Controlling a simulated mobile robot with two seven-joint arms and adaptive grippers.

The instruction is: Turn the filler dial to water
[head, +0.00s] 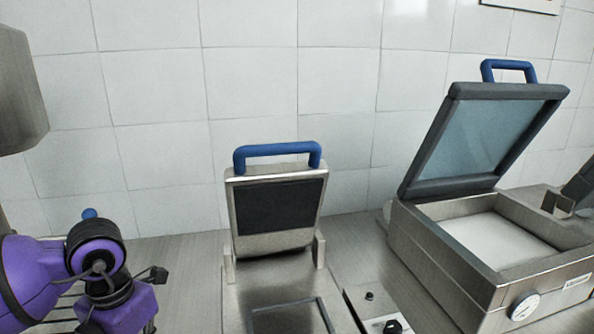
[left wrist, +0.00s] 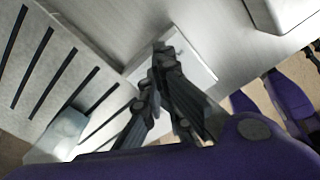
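A white plate with a black knob (head: 393,326) is cut by the bottom edge of the head view, right of the middle; I cannot read its marks or tell whether it is the filler dial. A round white dial face (head: 524,306) sits on the front of the steel unit at the right. My left gripper (left wrist: 163,62) shows in the left wrist view with its fingertips together and nothing seen between them. Behind the tips is a pale square plate (left wrist: 195,70) on a steel surface. My right gripper is in neither view.
A steel unit (head: 440,262) with a raised glass lid (head: 485,135) stands at the right. A blue-handled hinged lid (head: 278,207) stands up in the middle. A tiled wall (head: 250,80) closes the back. Dark slots (left wrist: 35,60) show in the left wrist view.

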